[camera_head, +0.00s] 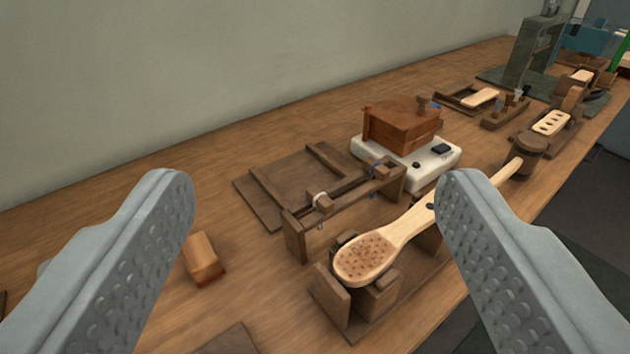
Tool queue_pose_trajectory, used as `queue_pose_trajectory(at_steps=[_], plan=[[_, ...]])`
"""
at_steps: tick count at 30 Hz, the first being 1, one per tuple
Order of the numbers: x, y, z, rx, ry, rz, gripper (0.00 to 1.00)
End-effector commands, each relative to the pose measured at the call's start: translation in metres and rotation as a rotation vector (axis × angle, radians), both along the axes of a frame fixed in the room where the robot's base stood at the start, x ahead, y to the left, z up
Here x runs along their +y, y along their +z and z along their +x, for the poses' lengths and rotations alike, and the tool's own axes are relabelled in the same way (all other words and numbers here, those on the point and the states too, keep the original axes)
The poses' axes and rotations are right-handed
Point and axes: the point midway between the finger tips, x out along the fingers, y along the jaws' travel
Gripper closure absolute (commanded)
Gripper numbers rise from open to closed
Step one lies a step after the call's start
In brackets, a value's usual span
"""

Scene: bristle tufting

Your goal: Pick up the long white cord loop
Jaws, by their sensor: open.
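A small white cord loop (320,198) hangs at the left part of a dark wooden rack (345,205). It looks thin, and its lower part is hard to make out. A blue-purple loop (376,165) hangs further right on the same rack. My gripper (313,190) is open and empty. Its two grey fingers frame the rack from left and right, well apart from it, and neither finger touches the loops.
A wooden brush (370,255) with a hole-dotted head rests on a wooden holder in front of the rack. A white scale (425,165) with a brown wooden box (400,122) stands behind. A wooden block (203,258) lies at left. A grey wall (200,80) bounds the bench.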

Motion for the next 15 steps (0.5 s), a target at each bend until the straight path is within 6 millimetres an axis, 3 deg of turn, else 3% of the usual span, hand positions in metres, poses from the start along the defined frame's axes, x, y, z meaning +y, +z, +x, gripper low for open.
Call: queue_pose_trajectory(at_steps=[15], plan=[[0.0, -0.006, 0.109, 0.516, -0.114, 0.302, 0.29]])
